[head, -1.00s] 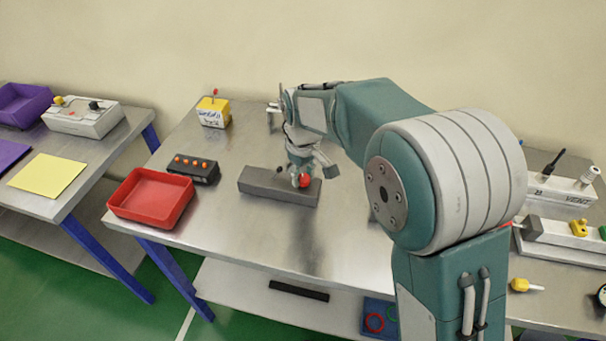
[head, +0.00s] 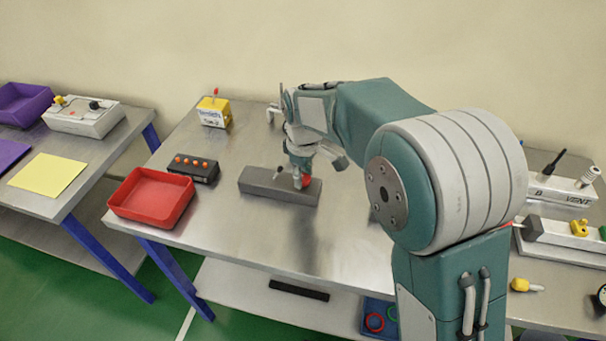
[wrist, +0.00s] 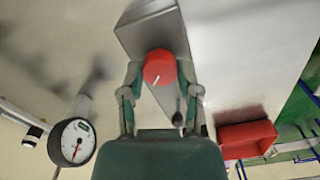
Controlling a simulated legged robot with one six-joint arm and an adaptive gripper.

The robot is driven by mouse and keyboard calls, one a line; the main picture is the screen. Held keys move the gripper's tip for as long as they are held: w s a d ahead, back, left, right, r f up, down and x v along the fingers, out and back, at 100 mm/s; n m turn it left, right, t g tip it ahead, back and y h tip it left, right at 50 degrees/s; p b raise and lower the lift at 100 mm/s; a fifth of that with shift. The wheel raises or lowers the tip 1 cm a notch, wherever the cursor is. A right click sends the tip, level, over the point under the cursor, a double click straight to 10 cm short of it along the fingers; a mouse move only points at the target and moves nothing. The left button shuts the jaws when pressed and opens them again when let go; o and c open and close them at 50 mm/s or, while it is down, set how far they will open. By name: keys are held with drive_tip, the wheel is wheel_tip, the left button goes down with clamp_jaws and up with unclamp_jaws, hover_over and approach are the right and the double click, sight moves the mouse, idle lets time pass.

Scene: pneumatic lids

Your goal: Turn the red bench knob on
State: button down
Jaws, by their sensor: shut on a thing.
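The red knob (wrist: 158,66) is round, with a short white mark on its face, and sits on a grey block (wrist: 151,28) in the wrist view. In the head view the grey block (head: 258,182) lies on the middle bench, and only a bit of the red knob (head: 305,183) shows beneath my fingers. My gripper (head: 299,177) points down over the block's right part. In the wrist view my gripper (wrist: 160,78) has one finger on each side of the knob, shut on it. A small black lever (head: 279,170) stands on the block, left of my gripper.
A red tray (head: 150,215), a black box with orange buttons (head: 193,168) and a yellow box with a red-tipped lever (head: 214,112) stand left of the block. A round gauge (wrist: 72,142) shows in the wrist view. Bare bench lies in front of the block.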

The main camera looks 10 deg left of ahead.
sight(303, 176)
drive_tip(key=shift+f, duration=0.1)
drive_tip(key=shift+c, duration=1.5)
unclamp_jaws()
drive_tip(key=shift+a, duration=0.1)
wheel_tip(303, 176, up, 12)
drive_tip(key=shift+w, duration=0.1)
